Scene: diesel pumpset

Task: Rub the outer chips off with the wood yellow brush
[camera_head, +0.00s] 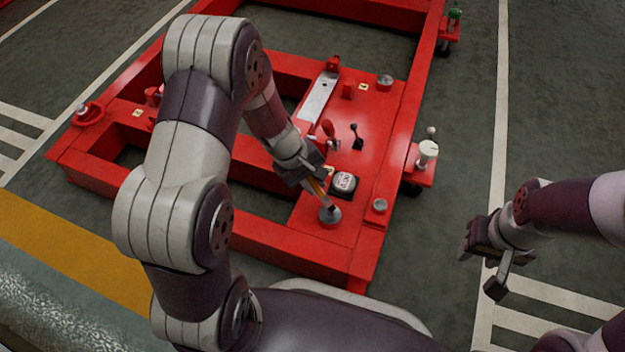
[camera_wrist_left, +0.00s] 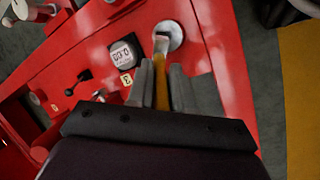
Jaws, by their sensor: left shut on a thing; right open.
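The wood yellow brush (camera_head: 319,193) is held in my left gripper (camera_head: 314,180), which is shut on its handle. In the left wrist view the brush (camera_wrist_left: 162,82) points away between the fingers of the gripper (camera_wrist_left: 162,70). Its pale head lies over the near edge of a round metal disc (camera_wrist_left: 173,32) on the red frame; I cannot tell whether it touches. In the head view the disc (camera_head: 330,217) is under the brush's lower end. Chips are too small to make out. My right gripper (camera_head: 484,264) is open and empty over the floor at the right.
The red pumpset frame (camera_head: 375,160) carries a square gauge (camera_head: 344,183) beside the disc, a black lever (camera_head: 356,137), and smaller round metal caps (camera_head: 380,206). A white-topped fitting (camera_head: 428,150) stands at its right side. The floor (camera_head: 560,120) at the right is clear.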

